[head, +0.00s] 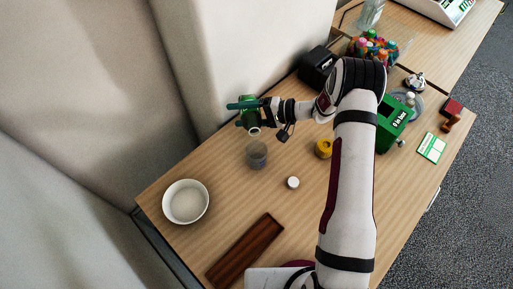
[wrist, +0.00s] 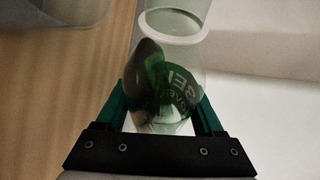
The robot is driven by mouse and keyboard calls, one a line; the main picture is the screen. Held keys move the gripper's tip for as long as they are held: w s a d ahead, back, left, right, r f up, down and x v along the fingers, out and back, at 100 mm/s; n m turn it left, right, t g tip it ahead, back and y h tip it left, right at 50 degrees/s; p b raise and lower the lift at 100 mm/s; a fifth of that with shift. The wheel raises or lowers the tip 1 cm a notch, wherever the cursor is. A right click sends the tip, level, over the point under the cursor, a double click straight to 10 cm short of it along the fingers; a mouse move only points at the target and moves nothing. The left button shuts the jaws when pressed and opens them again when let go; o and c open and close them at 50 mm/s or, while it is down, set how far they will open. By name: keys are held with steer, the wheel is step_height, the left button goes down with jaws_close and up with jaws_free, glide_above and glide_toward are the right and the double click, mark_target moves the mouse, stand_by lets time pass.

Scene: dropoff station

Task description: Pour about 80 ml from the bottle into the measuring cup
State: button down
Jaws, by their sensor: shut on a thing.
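My gripper (head: 243,105) has teal fingers and is shut on the green-labelled bottle (head: 249,119), at the back left of the table. In the head view the bottle is tilted, its pale round mouth low and toward the measuring cup (head: 257,157). The cup is a greyish see-through vessel standing on the table just below the mouth; its fill level is too small to read. In the wrist view the clear bottle with its green label (wrist: 180,92) sits between the fingers, with a pale ring above it. I see no stream of liquid.
A white bowl (head: 186,184) stands left of the cup. A small white cap (head: 293,183), a yellow round item (head: 323,149) and a brown wooden tray (head: 246,250) lie nearer the front. A green box (head: 394,124) is at the right. A curtain borders the table's back left.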

steer(key=shift+s+r, duration=0.1)
steer(key=shift+r, duration=0.3)
steer(key=shift+n+t+y, duration=0.3)
steer(key=shift+n+t, duration=0.1)
steer(key=shift+n, duration=0.3)
stand_by(0.7)
steer(key=shift+w, duration=0.5)
stand_by(0.5)
steer(key=shift+r+n+t, duration=0.3)
steer(key=shift+r+n, duration=0.2)
steer(key=shift+n, duration=0.1)
stand_by(1.4)
steer(key=shift+w+f+m, duration=0.1)
steer(key=shift+f+m, duration=0.4)
steer(key=shift+f, duration=0.1)
steer(key=shift+m+g, duration=0.6)
steer(key=shift+m, duration=0.1)
steer(key=shift+w+f+m+g+h, duration=0.1)
steer(key=shift+f+m+g+h, duration=0.3)
steer(key=shift+f, duration=0.3)
steer(key=shift+r+m, duration=0.1)
steer(key=shift+m, duration=0.3)
